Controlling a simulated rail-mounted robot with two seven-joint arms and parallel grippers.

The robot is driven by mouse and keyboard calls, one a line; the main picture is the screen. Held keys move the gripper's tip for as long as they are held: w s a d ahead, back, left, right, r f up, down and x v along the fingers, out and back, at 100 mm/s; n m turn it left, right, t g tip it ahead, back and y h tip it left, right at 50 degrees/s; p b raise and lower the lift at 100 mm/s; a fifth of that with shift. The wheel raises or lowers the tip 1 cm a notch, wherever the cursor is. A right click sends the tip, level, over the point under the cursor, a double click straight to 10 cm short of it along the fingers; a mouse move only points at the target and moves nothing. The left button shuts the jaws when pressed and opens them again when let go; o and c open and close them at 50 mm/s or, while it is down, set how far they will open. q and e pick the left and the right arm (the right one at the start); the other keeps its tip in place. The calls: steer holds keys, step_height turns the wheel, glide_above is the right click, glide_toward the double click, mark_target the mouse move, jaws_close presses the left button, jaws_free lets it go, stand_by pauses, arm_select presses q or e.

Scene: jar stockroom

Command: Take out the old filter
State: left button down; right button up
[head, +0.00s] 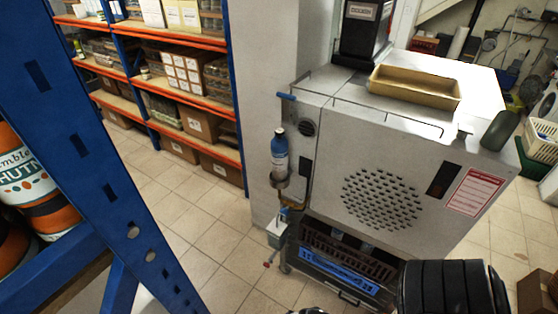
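No gripper is seen at the cylinder. Neither of my grippers can be made out in this view.
Blue-and-orange shelving (190,98) with boxes stands behind left. A blue upright (80,140) blocks the near left. A black ribbed object (445,288) fills the lower right. Tiled floor (185,208) is clear between.

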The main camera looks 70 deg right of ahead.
arm_select(q)
steer(key=c, duration=0.5)
jaws_free()
steer(key=shift+a, duration=0.2)
steer(key=o, duration=0.4)
steer(key=shift+d, duration=0.1)
steer(key=shift+d, duration=0.15)
